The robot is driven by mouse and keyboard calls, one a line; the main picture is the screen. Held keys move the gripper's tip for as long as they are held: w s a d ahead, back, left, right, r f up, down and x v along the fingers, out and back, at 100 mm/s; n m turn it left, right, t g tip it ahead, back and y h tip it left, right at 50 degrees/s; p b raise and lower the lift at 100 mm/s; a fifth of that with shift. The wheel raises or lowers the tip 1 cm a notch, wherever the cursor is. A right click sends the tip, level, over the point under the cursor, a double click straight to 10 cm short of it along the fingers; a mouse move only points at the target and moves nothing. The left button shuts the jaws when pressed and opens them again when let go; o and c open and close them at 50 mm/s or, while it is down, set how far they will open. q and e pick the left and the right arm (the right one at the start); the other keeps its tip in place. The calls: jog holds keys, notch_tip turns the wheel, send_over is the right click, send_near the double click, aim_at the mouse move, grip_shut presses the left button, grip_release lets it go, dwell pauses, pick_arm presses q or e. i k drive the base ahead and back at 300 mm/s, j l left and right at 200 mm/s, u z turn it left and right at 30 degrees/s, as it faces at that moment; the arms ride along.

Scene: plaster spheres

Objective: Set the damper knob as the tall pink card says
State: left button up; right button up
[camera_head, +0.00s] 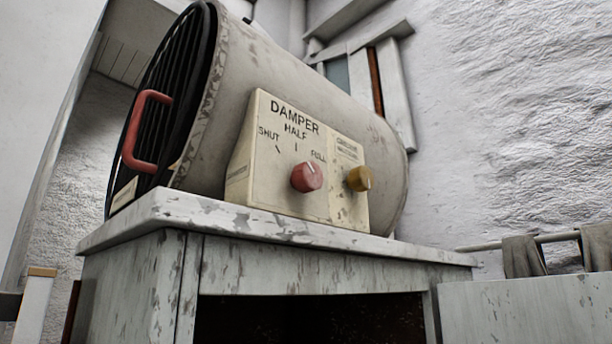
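The damper knob (307,177) is a round pinkish-red knob on a cream panel (262,185) fixed to the side of a large grey drum-shaped heater. The panel reads DAMPER, with SHUT at the left, HALF at the top and FULL at the upper right around the knob. A pale line on the knob's face points up and slightly right, seemingly towards FULL. No tall pink card shows in this view. Neither of my grippers is in view.
A mustard-yellow knob (360,179) sits right of the damper knob under small unreadable lettering. The heater (290,75) has a dark grille and red handle (146,130). It stands on a worn grey table (330,245). Grey cloths (523,256) hang from a rail at right.

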aim_at(307, 177)
jog(key=k+j, duration=0.1)
jog(key=j, duration=0.8)
jog(key=k+j, duration=0.1)
jog(key=j, duration=0.8)
